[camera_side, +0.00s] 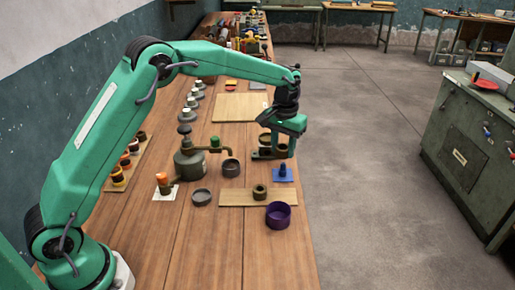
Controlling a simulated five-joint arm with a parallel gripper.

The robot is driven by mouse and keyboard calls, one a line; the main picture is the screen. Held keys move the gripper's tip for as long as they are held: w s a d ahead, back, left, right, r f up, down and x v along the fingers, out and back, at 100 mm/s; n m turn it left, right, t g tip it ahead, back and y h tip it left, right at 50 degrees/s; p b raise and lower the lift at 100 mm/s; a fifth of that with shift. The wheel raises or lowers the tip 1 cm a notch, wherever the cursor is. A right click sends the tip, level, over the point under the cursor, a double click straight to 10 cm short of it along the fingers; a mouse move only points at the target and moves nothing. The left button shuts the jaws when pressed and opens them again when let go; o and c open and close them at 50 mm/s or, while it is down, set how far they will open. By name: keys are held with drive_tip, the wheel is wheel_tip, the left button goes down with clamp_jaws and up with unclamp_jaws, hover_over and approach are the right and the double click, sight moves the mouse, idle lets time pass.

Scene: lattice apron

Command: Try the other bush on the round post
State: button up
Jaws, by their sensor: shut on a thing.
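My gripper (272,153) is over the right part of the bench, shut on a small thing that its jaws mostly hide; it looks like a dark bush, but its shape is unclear. Just below and right of the jaws, a blue base (283,175) with a short upright post stands on the bench. I cannot tell whether the held thing touches that post. Another bush (260,190), a dark olive ring, sits on a pale wooden board (232,197) nearer the camera.
A purple bowl (278,215) stands near the bench's right edge. A dark cup (231,168), a shallow grey dish (202,197), a grey-green pot (190,163) and an orange-topped piece (163,182) stand to the left. A bare pale board (240,107) lies behind.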

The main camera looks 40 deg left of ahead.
sight(283, 163)
drive_tip(key=shift+w+a+f, duration=0.3)
drive_tip(key=shift+w+a, duration=0.25)
drive_tip(key=shift+w, duration=0.35)
drive_tip(key=shift+w+a+f, duration=0.25)
drive_tip(key=shift+w+a, duration=0.3)
drive_tip(key=shift+w, duration=0.35)
drive_tip(key=shift+f, duration=0.1)
drive_tip(key=shift+f, duration=1.8)
drive_tip(key=shift+f, duration=1.6)
drive_tip(key=o, duration=1.2)
drive_tip(key=shift+c, duration=0.2)
drive_tip(key=shift+r, duration=0.1)
